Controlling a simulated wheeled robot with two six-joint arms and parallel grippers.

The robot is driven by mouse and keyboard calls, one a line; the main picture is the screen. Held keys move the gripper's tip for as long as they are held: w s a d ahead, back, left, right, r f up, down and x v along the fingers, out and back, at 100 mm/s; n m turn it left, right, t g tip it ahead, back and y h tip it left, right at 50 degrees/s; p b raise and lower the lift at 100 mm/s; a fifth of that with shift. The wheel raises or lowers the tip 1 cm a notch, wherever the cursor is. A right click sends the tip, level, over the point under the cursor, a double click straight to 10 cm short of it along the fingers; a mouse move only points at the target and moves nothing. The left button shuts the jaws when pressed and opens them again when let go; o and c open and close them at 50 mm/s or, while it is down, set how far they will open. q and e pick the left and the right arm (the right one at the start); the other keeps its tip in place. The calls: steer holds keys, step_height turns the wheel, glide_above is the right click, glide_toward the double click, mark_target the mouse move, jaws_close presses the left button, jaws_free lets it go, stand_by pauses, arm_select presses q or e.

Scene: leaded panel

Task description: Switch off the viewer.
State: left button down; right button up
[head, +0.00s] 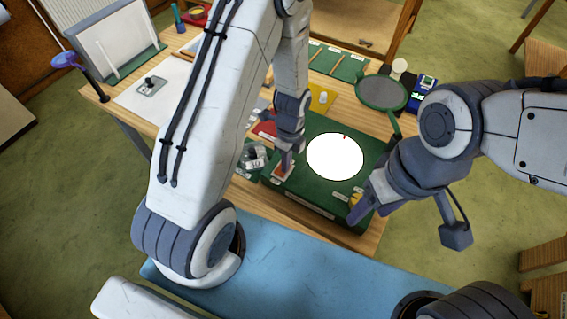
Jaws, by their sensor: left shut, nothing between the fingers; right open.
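The viewer (300,197) is a dark green box at the table's front edge. Its round window (335,157) is bright white, with a tiny red mark near the top. My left gripper (287,163) is shut and empty, pointing down at the box's left side. Its tips are right over a small orange-red part with a pale edge (283,173), partly hidden; I cannot tell whether they touch it. My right gripper (358,210) is open at the box's front right corner, beside a small yellow part (355,198); contact is unclear.
A round green-rimmed magnifier (382,92) stands behind the viewer, near a blue device (422,95). A metal object (252,156) lies just left of the viewer. A framed board (112,42) stands at the back left. My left arm hides much of the table's middle.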

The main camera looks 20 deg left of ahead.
arm_select(q)
steer(key=shift+s+a, duration=0.1)
steer(key=shift+a, duration=0.5)
steer(key=shift+w+a, duration=0.15)
steer(key=shift+w, duration=0.5)
steer(key=shift+d, duration=0.25)
arm_select(e)
steer(key=shift+a+r, duration=0.2)
steer(key=shift+a, duration=0.25)
